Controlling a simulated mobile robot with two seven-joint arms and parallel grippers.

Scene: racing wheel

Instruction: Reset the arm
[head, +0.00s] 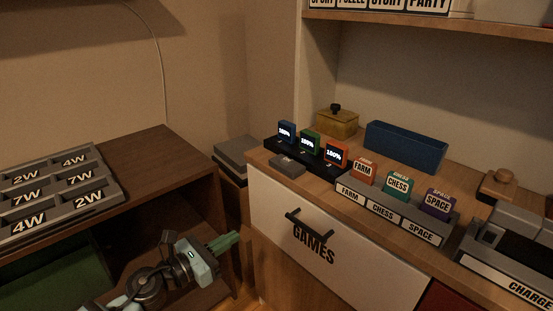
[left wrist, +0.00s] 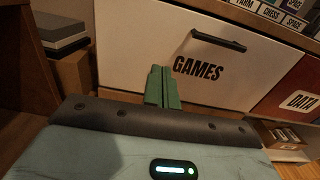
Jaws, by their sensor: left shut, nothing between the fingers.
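My left gripper (head: 224,241) comes in from the lower left in the head view, in front of the dark wooden shelf unit and left of the GAMES drawer. Its green fingers are shut with nothing between them. In the left wrist view the closed fingers (left wrist: 161,87) point toward the white GAMES drawer front (left wrist: 150,50), apart from its black handle (left wrist: 218,41). The drawer (head: 330,254) is shut in the head view, with its handle (head: 306,226) above the lettering. My right gripper is not in view.
On the counter stand a FARM, CHESS, SPACE rack (head: 391,213) with labelled cartridges, a black dock (head: 318,161) with lit 100% blocks, a blue box (head: 405,147) and a yellow box (head: 337,123).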

